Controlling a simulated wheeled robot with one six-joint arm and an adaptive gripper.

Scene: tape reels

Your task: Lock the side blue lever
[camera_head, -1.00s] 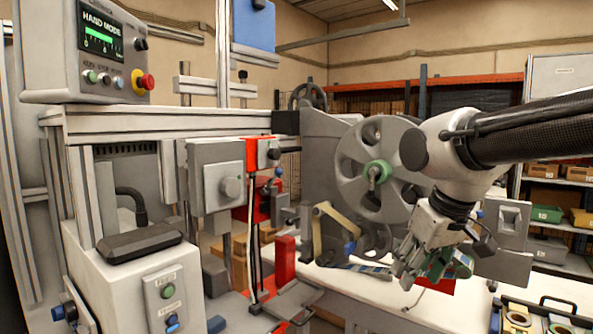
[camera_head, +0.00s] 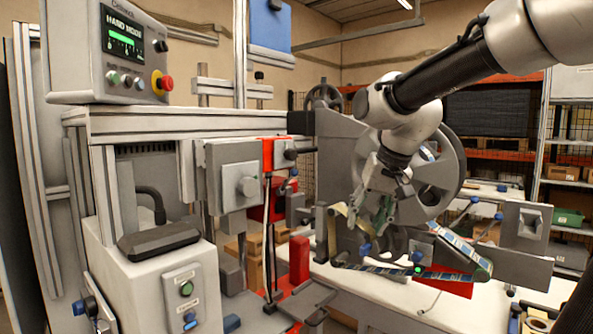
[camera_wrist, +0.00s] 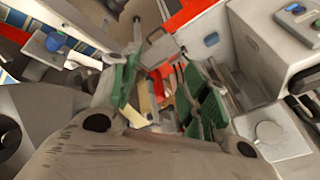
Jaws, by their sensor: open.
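My gripper (camera_head: 376,205) is in front of the large grey reel (camera_head: 440,185), above the tape path. In the wrist view its green-padded fingers (camera_wrist: 163,92) are spread apart, with nothing between the pads. A blue-knobbed lever (camera_head: 365,249) is just below the fingers, apart from them. Another blue knob (camera_head: 417,256) is to its right, by the printed tape (camera_head: 375,269). Further blue knobs stand at the right (camera_head: 471,200) and on the red-marked side unit (camera_head: 293,171). I cannot tell which is the side lever or whether any is locked. The wrist view shows a blue knob (camera_wrist: 54,43) beside the tape.
The control box (camera_head: 132,55) with a red stop button and the white button cabinet (camera_head: 150,265) stand at the left. A red post (camera_head: 299,260) stands left of the tape path. The white worktop (camera_head: 375,305) is partly clear in front.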

